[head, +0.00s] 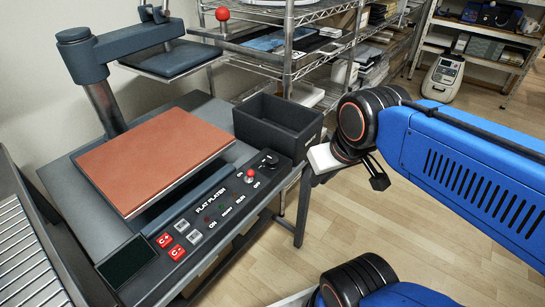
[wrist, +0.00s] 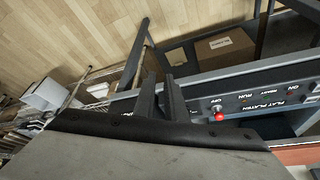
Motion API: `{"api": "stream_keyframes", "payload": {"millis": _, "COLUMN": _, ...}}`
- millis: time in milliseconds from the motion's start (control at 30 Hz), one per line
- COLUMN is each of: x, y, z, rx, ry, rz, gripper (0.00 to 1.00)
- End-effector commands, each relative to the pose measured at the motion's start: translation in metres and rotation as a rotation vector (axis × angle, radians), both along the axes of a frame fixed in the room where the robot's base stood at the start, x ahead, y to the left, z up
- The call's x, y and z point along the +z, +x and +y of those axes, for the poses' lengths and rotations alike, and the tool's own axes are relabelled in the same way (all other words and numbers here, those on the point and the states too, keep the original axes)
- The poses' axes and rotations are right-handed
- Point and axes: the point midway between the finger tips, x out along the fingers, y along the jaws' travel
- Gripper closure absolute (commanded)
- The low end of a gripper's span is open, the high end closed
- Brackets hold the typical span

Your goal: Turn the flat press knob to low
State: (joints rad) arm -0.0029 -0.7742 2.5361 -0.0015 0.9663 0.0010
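The flat press (head: 160,160) stands on a table at the left in the head view. Its sloped control panel (head: 213,206) is marked FLAT PLATEN. A black knob (head: 268,160) sits at the panel's right end. Beside it is a red-tipped switch (head: 250,174), which also shows in the wrist view (wrist: 219,115). The knob's setting is too small to read. In the wrist view my gripper (wrist: 160,84) has two dark fingers apart with nothing between them, over the panel's end. There the fingers and gripper body seem to hide the black knob. In the head view it is right of the panel.
An open black bin (head: 279,122) stands behind the panel's right end. The raised upper press arm (head: 85,60) is at upper left. Wire shelves (head: 290,50) stand at the back. A box (wrist: 222,43) shows in the wrist view.

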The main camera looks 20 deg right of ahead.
Motion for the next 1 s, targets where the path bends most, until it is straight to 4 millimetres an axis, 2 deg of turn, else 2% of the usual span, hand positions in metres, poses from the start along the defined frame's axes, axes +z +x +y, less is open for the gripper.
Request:
{"api": "stream_keyframes", "payload": {"millis": 33, "x": 0.002, "y": 0.001, "z": 0.0, "rx": -0.002, "ry": 0.002, "rz": 0.003, "gripper": 0.76}}
{"api": "stream_keyframes", "payload": {"millis": 133, "x": 0.011, "y": 0.008, "z": 0.003, "rx": -0.023, "ry": 0.015, "rz": 0.023, "gripper": 0.54}}
{"api": "stream_keyframes", "payload": {"millis": 367, "x": 0.063, "y": 0.043, "z": 0.018, "rx": -0.159, "ry": 0.077, "rz": 0.138, "gripper": 0.54}}
{"api": "stream_keyframes", "payload": {"millis": 700, "x": 0.139, "y": 0.101, "z": 0.053, "rx": -0.413, "ry": 0.119, "rz": 0.326, "gripper": 0.54}}
{"api": "stream_keyframes", "payload": {"millis": 833, "x": 0.156, "y": 0.117, "z": 0.064, "rx": -0.486, "ry": 0.117, "rz": 0.372, "gripper": 0.54}}
{"api": "stream_keyframes", "payload": {"millis": 1000, "x": 0.166, "y": 0.126, "z": 0.071, "rx": -0.534, "ry": 0.113, "rz": 0.401, "gripper": 0.54}}
